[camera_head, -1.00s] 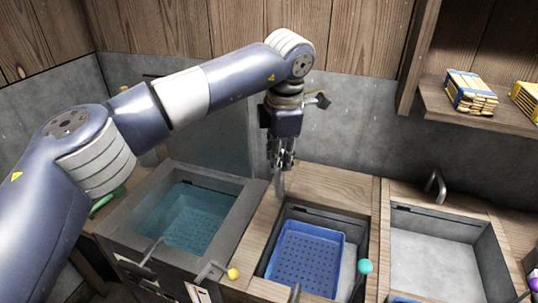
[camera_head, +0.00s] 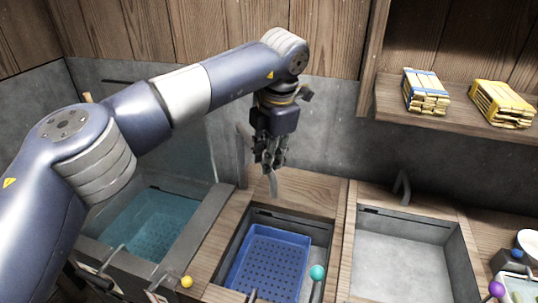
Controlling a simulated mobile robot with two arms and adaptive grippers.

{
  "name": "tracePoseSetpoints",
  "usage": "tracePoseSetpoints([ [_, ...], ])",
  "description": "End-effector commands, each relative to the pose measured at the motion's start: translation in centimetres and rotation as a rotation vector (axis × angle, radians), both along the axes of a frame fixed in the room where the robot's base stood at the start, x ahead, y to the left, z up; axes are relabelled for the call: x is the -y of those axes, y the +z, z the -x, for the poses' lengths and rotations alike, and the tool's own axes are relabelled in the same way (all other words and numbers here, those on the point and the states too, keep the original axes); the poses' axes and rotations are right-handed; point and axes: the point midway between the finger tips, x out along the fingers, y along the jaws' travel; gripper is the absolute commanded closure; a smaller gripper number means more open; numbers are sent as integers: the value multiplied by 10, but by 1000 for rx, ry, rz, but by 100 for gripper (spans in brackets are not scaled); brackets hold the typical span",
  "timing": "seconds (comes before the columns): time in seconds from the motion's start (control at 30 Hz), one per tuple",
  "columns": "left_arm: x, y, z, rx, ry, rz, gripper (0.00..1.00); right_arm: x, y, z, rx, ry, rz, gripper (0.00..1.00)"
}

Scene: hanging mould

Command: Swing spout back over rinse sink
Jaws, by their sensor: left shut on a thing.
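My left gripper (camera_head: 269,163) points down above the wooden counter, behind the middle sink. It is shut on the grey metal spout, whose curved end (camera_head: 273,184) shows below the fingers. The fingers hide the rest of the spout. A grey upright pipe (camera_head: 243,152) stands just left of the gripper. The middle sink (camera_head: 322,232) holds a blue perforated basket (camera_head: 268,262). I cannot tell from the picture which sink is the rinse sink. The spout end is above the counter strip at the back of the middle sink. My right gripper is not in view.
A vat of teal water (camera_head: 150,225) is at left. An empty grey sink (camera_head: 400,265) with its own tap (camera_head: 402,187) is at right. A shelf (camera_head: 450,122) with wooden bundles is at upper right.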

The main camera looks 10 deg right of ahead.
Motion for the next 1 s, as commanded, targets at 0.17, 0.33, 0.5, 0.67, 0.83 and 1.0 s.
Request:
tracePoseSetpoints([
  [0.17,0,-1,1,-3,1,1,100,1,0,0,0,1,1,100],
  [0.33,0,-1,0,-2,1,0,56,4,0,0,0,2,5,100],
  [0.5,0,-1,0,-1,0,0,56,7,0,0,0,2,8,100],
  [0.67,0,3,0,0,0,0,56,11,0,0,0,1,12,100],
  [0.83,2,26,4,3,1,1,56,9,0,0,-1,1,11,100],
  [1.0,6,62,10,3,1,1,56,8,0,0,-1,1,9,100],
])
